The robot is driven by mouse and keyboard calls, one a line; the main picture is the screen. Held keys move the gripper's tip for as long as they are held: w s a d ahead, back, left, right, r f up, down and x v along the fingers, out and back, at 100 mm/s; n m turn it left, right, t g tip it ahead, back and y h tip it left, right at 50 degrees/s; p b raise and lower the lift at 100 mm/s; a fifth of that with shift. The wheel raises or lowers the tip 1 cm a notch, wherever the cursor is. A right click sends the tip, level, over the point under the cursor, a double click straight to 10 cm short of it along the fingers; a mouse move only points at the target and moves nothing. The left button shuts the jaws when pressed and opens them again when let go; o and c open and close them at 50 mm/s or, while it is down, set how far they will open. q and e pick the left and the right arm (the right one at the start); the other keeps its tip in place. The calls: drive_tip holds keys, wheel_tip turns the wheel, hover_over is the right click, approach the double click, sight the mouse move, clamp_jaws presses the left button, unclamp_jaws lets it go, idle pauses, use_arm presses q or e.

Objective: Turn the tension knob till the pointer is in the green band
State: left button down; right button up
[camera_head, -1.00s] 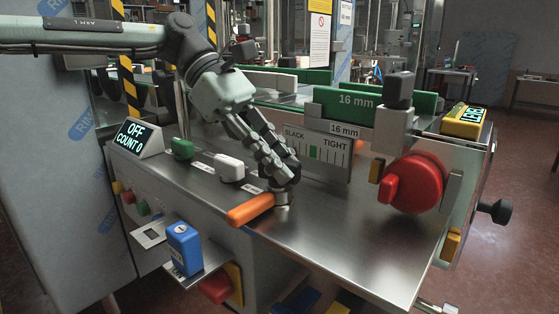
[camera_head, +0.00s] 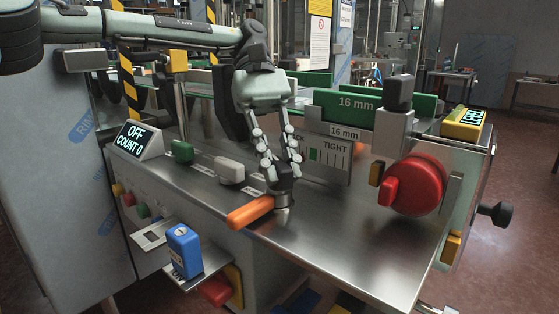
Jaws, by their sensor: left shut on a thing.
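My left gripper (camera_head: 281,178) comes down from above and is shut on the dark tension knob (camera_head: 283,187), whose upper part is mostly hidden by the fingers. The knob stands on a short metal base on the steel top, beside an orange handle (camera_head: 250,211). Behind it stands the gauge plate (camera_head: 338,157), marked TIGHT at its right, with a small green band (camera_head: 315,154). My gripper covers the left end of the gauge. I cannot make out the pointer clearly. My right gripper is not in view.
A red round knob (camera_head: 418,185) is at the right. Green and white switches (camera_head: 182,151) and a display reading OFF, COUNT 0 (camera_head: 133,138) are at the left. A blue block (camera_head: 184,250) sits on a front shelf. The steel top (camera_head: 345,235) is clear in front.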

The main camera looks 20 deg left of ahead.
sight(279, 163)
use_arm(q)
drive_tip(key=shift+m, duration=0.3)
idle(0.4)
drive_tip(key=c, duration=1.4)
unclamp_jaws()
wheel_tip(279, 163, up, 10)
drive_tip(key=shift+f, duration=0.1)
